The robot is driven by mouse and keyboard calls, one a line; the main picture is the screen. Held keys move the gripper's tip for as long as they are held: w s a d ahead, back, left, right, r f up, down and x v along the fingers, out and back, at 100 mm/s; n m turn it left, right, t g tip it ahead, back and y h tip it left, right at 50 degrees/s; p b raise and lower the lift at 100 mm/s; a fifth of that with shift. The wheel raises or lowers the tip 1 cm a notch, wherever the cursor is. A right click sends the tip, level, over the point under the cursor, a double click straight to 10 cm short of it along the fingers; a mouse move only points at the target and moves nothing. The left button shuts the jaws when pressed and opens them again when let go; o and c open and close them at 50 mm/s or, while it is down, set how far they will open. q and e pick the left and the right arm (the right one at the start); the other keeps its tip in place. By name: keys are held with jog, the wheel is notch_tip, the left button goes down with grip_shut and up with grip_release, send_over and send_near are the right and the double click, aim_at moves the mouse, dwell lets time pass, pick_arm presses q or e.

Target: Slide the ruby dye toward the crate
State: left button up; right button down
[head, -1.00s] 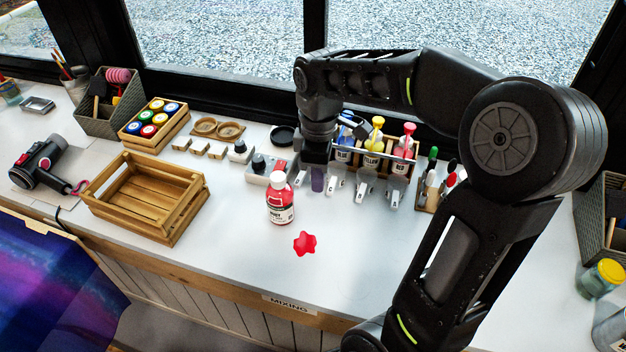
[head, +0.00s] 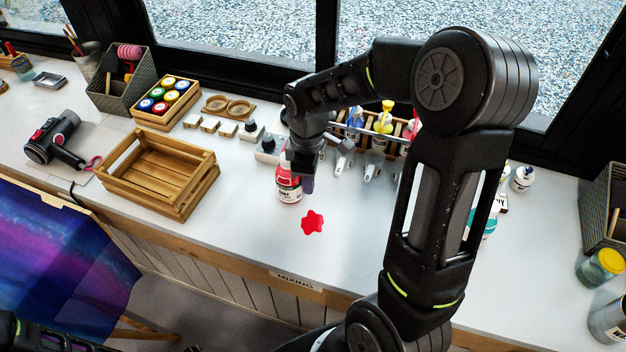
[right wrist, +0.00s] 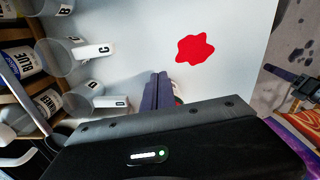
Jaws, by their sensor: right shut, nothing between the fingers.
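The ruby dye bottle (head: 288,189), red with a white label, stands upright on the white counter in the head view. My right gripper (head: 307,184) is shut and empty, close against the bottle's right side; I cannot tell whether it touches. The gripper hides the bottle's top. In the right wrist view the shut fingers (right wrist: 158,92) point down toward the counter, and only a sliver of the bottle (right wrist: 178,91) shows past them. The empty wooden slatted crate (head: 196,192) stands to the left of the bottle. My left gripper is not in view.
A flat red splat (head: 312,222) lies just in front of the bottle. The counter between bottle and crate is clear. Small switch boxes (head: 268,148) stand behind that gap. A rack of dye bottles (head: 384,124) stands behind my right arm. A hair dryer (head: 55,140) lies far left.

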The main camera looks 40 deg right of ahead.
jog(key=w+a, duration=0.4)
jog(key=w+a+b, duration=0.1)
jog(key=w+a, duration=0.4)
jog(key=shift+w, duration=0.25)
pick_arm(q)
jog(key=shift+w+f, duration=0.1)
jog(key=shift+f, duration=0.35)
pick_arm(e)
jog(key=shift+d, duration=0.1)
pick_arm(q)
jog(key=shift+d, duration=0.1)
pick_arm(e)
jog(key=shift+s, duration=0.1)
